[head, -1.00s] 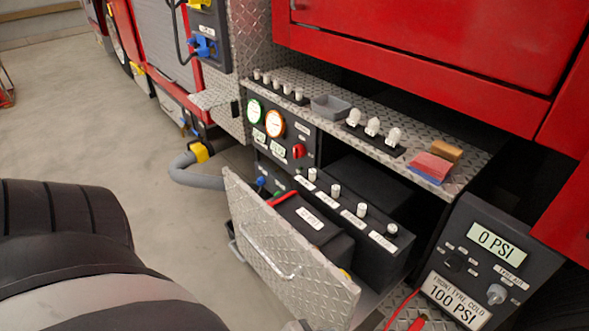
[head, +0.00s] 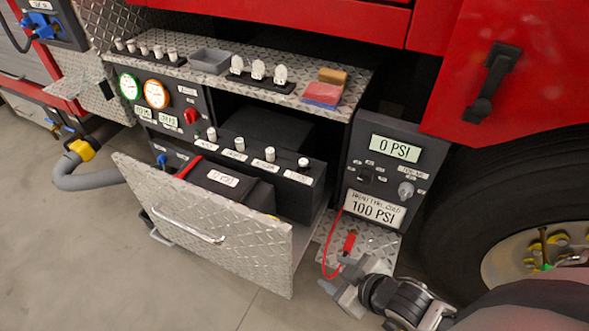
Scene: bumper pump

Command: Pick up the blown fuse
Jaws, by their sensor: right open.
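A row of several pale cylindrical fuses stands upright along a black labelled fuse box behind the open drawer front. The rightmost fuse (head: 303,163) looks darker around its base than the others, such as the left-end fuse (head: 212,134). At this size I cannot tell for certain which fuse is blown. My right gripper (head: 340,291) is open and empty, low at the bottom centre, below the fuse box and right of the drawer front. It is close to a red hose with a red-handled end (head: 349,243). My left gripper is out of view.
The diamond-plate drawer front (head: 205,225) stands open before the fuse box. The shelf above bears a small fuse rack (head: 148,56), grey tray (head: 210,61), white bulbs (head: 258,70) and sponges (head: 324,88). A gauge box (head: 380,175) reads 0 PSI at right, beside a tyre (head: 480,215).

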